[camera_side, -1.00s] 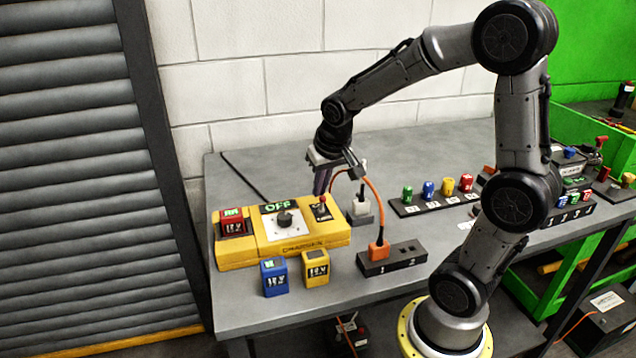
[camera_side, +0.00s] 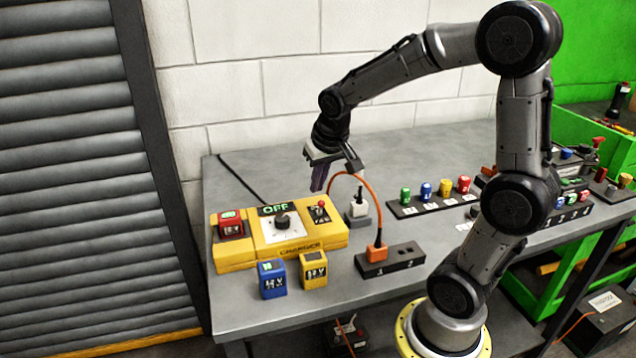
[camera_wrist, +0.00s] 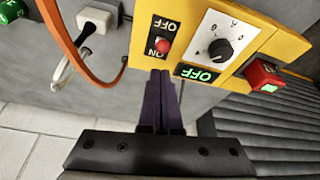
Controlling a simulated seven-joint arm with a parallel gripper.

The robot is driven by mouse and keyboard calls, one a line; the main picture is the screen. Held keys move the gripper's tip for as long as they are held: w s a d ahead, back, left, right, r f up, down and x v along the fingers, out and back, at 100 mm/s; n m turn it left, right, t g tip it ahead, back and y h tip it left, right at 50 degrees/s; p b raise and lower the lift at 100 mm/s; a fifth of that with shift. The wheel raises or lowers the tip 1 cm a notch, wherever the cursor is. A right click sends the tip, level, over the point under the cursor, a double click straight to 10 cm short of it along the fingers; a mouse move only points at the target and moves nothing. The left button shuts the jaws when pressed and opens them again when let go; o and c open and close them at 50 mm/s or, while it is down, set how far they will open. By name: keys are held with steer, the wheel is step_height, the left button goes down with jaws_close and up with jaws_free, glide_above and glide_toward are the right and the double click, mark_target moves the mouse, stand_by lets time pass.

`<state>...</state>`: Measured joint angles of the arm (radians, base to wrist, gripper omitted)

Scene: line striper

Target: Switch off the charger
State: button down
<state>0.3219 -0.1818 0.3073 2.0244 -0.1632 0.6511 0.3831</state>
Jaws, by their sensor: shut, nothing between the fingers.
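The yellow charger (camera_side: 231,262) lies on the bench at the left. Its small display (camera_side: 273,209) reads OFF. A black dial (camera_side: 283,221) sits on a white plate in its middle. A red-tipped toggle switch (camera_side: 321,205) stands at its right end; in the wrist view the switch (camera_wrist: 162,44) is between the words OFF and ON, and I cannot tell surely which way it leans. A red battery (camera_side: 231,224) sits in the charger's left end. My gripper (camera_side: 317,188) is shut and empty, above and behind the switch; in the wrist view its purple fingers (camera_wrist: 161,76) point toward the switch, apart from it.
A blue battery (camera_side: 272,279) and a yellow battery (camera_side: 313,270) stand before the charger.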

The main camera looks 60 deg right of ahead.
steer(key=w+d+r, duration=0.2)
steer(key=w+r, duration=0.1)
steer(key=s+a+r, duration=0.5)
steer(key=s, duration=0.1)
steer(key=shift+s+a, duration=0.25)
steer(key=shift+a, duration=0.1)
steer(key=s+a+f+n+t+y, duration=0.2)
steer(key=s+a+n, duration=0.4)
steer(key=s+a, duration=0.3)
steer(key=s+f, duration=0.1)
steer(key=s, duration=0.2)
steer(key=shift+s+a+n, duration=0.25)
steer(key=shift+s+n, duration=0.15)
steer(key=shift+r, duration=0.1)
stand_by(0.7)
